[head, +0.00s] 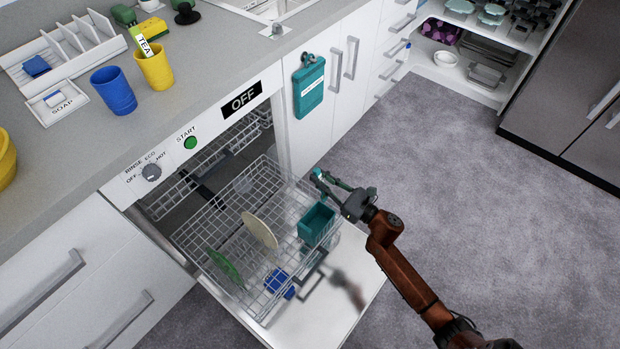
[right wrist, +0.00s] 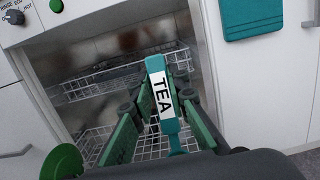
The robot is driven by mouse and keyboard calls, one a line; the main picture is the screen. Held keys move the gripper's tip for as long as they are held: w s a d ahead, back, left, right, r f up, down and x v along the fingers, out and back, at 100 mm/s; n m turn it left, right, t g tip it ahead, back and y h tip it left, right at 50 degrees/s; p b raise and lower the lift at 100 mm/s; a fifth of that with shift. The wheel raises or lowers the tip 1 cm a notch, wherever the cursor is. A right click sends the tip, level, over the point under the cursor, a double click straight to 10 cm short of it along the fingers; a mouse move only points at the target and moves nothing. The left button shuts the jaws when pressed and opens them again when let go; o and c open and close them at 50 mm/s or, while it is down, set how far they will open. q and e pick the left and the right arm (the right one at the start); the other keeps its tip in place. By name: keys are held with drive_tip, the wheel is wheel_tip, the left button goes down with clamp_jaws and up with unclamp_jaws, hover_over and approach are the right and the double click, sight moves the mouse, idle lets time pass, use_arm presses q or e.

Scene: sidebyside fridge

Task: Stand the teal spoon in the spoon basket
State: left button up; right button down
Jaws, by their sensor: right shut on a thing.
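The teal spoon (right wrist: 165,105) carries a white TEA label and stands out between the green fingers of my right gripper (right wrist: 160,118) in the right wrist view. In the head view my right gripper (head: 326,182) is shut on it, and only a small teal-and-white part of the spoon (head: 318,174) shows. The teal spoon basket (head: 316,224) is an open-topped box at the right side of the dishwasher's lower rack. In the head view my gripper appears just above and beyond the basket, apart from it. My left gripper is not in view.
The dishwasher door (head: 345,290) is open, with the wire lower rack (head: 225,215) out over it. The rack holds a beige plate (head: 259,230), a green plate (head: 225,268) and a blue item (head: 279,284). A teal board (head: 309,88) hangs on the cabinet. Grey floor is clear to the right.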

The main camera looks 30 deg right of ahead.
use_arm(q)
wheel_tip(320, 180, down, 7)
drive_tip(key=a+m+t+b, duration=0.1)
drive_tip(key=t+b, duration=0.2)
drive_tip(key=b, duration=0.4)
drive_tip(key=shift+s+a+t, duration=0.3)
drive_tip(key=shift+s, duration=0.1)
use_arm(e)
wheel_tip(320, 180, down, 21)
drive_tip(key=w+d, duration=0.1)
drive_tip(key=shift+f, duration=0.2)
idle(0.5)
drive_tip(key=shift+d, duration=0.1)
drive_tip(key=c, duration=1.8)
unclamp_jaws()
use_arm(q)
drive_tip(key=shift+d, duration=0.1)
